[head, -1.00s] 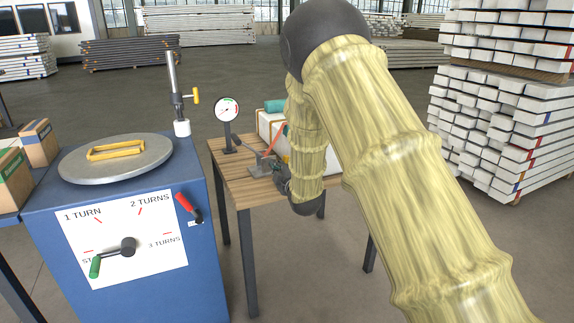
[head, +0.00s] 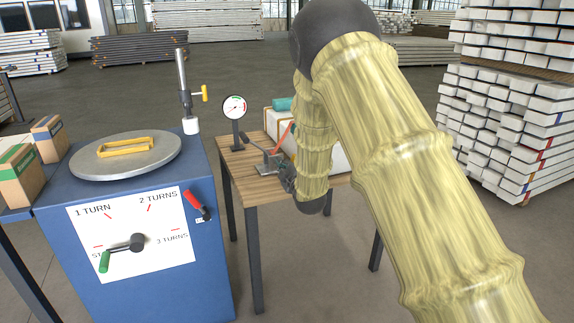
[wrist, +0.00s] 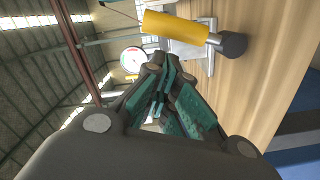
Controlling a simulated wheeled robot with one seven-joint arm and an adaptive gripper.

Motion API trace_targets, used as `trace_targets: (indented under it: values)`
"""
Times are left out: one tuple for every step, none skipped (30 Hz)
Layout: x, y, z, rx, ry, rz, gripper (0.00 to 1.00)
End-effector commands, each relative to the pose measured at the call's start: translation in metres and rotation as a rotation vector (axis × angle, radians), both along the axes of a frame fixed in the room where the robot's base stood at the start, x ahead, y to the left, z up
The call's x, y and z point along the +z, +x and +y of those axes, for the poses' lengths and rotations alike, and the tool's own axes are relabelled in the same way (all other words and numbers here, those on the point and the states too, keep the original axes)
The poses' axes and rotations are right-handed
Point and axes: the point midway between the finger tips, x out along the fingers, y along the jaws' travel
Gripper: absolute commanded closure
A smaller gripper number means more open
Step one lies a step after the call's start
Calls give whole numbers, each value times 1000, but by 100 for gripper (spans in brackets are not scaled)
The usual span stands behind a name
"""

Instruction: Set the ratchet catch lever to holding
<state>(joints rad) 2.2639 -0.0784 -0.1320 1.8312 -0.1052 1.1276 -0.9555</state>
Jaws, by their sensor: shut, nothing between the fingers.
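A yellow-handled lever (wrist: 175,27) with a metal shaft and dark round end is close up at the top of the wrist view, beside a pale metal bracket (wrist: 190,50) on the wooden table. It looks like the catch lever, but I read no holding mark. In the head view the grey metal fixture (head: 268,163) stands on the table, partly hidden by my arm. My gripper (wrist: 163,72) is shut and empty, its teal-padded fingers together just below the yellow handle in the picture. I cannot tell whether they touch it. In the head view my gripper is mostly hidden by the arm.
A pressure gauge (head: 234,107) stands on the wooden table (head: 240,177), with a white box (head: 325,150) behind my arm. The blue cabinet (head: 60,230) at left carries a turn dial with a green-handled crank (head: 104,261) and a red-handled lever (head: 194,199).

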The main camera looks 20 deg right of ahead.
Motion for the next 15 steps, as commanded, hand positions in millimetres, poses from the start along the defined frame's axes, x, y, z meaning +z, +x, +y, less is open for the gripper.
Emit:
trace_targets:
  values:
    - [5,-2,8,4,-2,0,100]
    - [7,-3,12,4,-2,0,100]
    - [9,-4,18,3,-2,1,100]
    - [11,-6,22,3,-2,1,100]
    - [12,-8,26,2,-2,1,100]
    - [10,-17,21,-1,-1,3,100]
    - [10,-23,21,-1,-1,4,100]
    - [10,-29,20,-1,-1,3,100]
    - [11,-37,20,-1,0,3,100]
    - [11,-42,20,-1,0,4,100]
    - [11,-48,20,0,0,2,100]
    - [11,-55,19,0,0,2,100]
    - [11,-61,19,-1,-1,3,100]
    - [11,-66,18,0,-1,2,100]
    - [10,-72,18,-1,-1,3,100]
